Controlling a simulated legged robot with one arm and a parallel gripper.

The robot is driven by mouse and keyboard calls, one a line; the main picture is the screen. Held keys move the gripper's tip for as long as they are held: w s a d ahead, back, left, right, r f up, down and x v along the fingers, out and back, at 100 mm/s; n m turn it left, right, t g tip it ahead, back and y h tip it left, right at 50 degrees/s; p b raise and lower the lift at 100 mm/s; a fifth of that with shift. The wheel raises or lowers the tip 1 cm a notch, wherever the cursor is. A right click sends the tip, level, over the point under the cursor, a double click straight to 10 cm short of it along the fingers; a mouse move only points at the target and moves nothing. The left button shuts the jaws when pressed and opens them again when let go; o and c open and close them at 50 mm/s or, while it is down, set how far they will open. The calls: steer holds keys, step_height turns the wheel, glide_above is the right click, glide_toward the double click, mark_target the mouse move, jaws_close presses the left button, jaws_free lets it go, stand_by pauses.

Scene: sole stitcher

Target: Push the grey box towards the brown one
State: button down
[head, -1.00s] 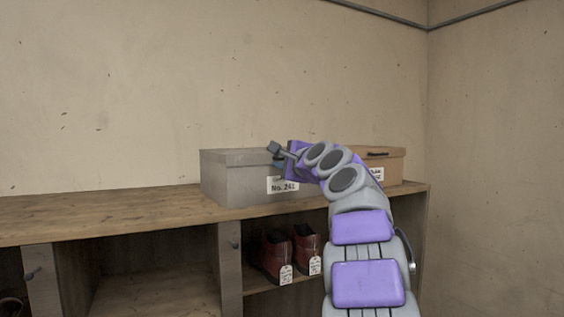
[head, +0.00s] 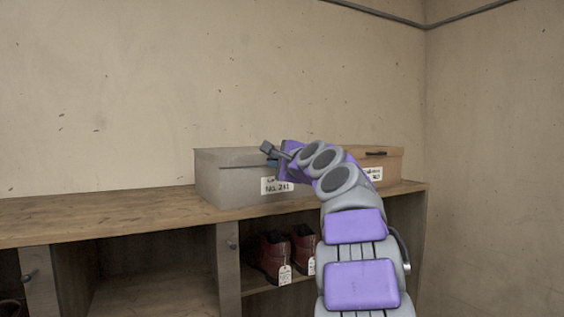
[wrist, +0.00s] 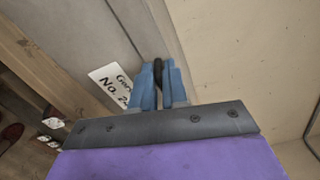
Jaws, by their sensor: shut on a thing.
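The grey box (head: 225,183) stands on the wooden shelf top, with a white label on its front. It fills the left of the wrist view (wrist: 75,35), where its label is partly covered by the fingers. The brown box (head: 388,165) stands to its right, partly behind my arm. My arm hides whether the two boxes touch. My gripper (head: 271,158) is at the upper front of the grey box. In the wrist view its blue fingers (wrist: 159,82) are close together on a dark piece, which looks like the grey box's handle.
The wooden shelf top (head: 90,212) is bare to the left of the grey box. Below, reddish-brown shoes (head: 272,252) with white tags stand in a compartment. A wall rises behind, and another wall (head: 500,180) stands at the right.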

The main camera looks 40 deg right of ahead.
steer(key=shift+w+a+f, duration=0.1)
steer(key=shift+w+a, duration=0.1)
steer(key=shift+a, duration=0.45)
steer(key=shift+w+a, duration=0.15)
steer(key=shift+a, duration=0.5)
steer(key=shift+d, duration=0.1)
steer(key=d, duration=0.2)
steer(key=shift+s+d+f, duration=0.1)
steer(key=shift+s+d, duration=0.15)
steer(key=shift+d, duration=0.1)
steer(key=shift+a+f, duration=0.1)
steer(key=shift+a, duration=0.25)
